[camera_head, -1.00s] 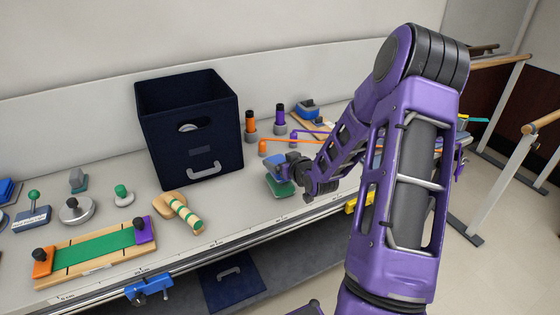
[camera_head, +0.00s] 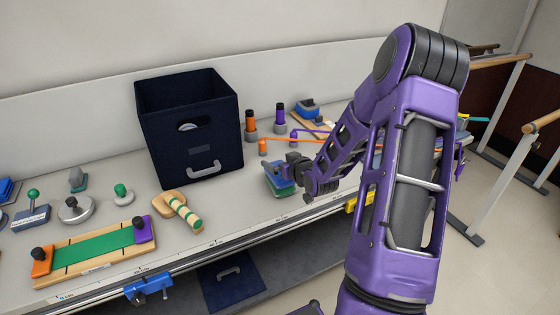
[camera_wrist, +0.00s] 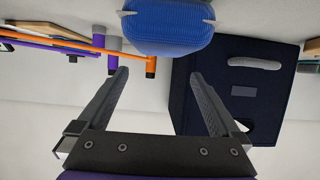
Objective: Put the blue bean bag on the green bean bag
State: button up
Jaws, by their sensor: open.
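The blue bean bag (camera_head: 279,177) appears to rest on top of the green bean bag (camera_head: 284,193) near the bench's front edge in the head view. In the wrist view the blue bean bag (camera_wrist: 168,27) fills the top middle, just beyond my fingertips. My gripper (camera_wrist: 156,76) is open, its two fingers apart with nothing between them. In the head view my gripper (camera_head: 293,163) is small and close beside the blue bag, partly hidden by my arm. The green bag is not visible in the wrist view.
A dark blue bin (camera_head: 190,130) stands left of the bags. Orange and purple pegs (camera_head: 265,120) with bars stand behind them. A wooden mallet-like tool (camera_head: 180,210) and a green-topped board (camera_head: 95,247) lie to the left. Some bench surface left of the bags is clear.

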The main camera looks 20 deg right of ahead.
jog(key=v, duration=1.2)
jog(key=shift+r+p, duration=0.3)
jog(key=shift+p, duration=0.05)
jog(key=shift+d, duration=0.1)
